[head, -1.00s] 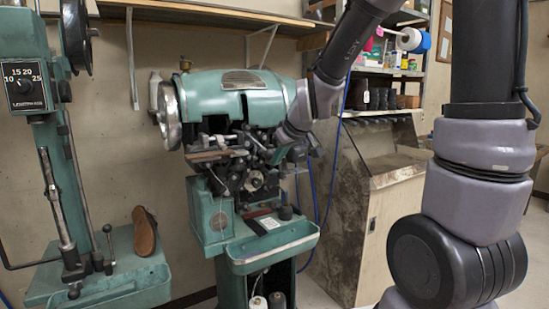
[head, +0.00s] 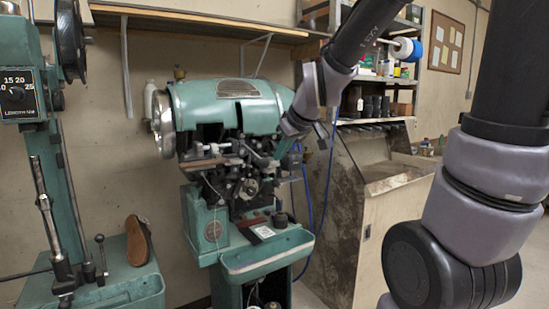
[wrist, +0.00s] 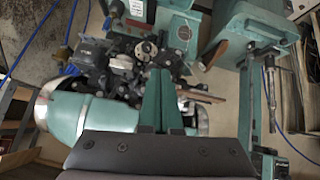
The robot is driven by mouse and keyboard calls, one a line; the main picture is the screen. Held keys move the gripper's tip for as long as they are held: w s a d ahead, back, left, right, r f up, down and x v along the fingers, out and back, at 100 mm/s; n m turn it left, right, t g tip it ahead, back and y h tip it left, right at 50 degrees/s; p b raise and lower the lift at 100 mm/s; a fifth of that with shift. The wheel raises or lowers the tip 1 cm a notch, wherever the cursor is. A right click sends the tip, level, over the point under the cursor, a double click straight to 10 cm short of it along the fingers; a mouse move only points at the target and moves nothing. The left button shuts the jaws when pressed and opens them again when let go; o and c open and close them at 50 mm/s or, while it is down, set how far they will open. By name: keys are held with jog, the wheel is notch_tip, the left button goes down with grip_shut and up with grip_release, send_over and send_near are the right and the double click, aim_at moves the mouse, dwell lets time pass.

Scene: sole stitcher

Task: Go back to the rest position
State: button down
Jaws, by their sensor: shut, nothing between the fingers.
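My gripper (wrist: 159,74) shows in the wrist view as two narrow teal-looking fingers lying together in front of its dark mount, with nothing between them. The stitcher's rounded green head also shows in the wrist view (wrist: 98,114), beyond and left of the fingers. I cannot tell the gap between gripper and machine.
A second green machine (head: 66,190) stands at the left with a brown shoe (head: 138,240) on its base. A brown-stained cabinet (head: 390,195) stands right of the stitcher, below shelves with bottles and jars. A wooden wall shelf (head: 210,18) runs above.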

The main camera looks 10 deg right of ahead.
jog(key=s+d+r+m, duration=0.3)
jog(key=s+d+m, duration=0.2)
jog(key=s, duration=0.2)
jog(key=s+d+r+m+g, duration=0.1)
jog(key=s+d+r+m, duration=0.2)
jog(key=s+d+m, duration=0.2)
jog(key=s, duration=0.3)
jog(key=shift+d+r+h, duration=0.35)
jog(key=shift+r+h, duration=0.05)
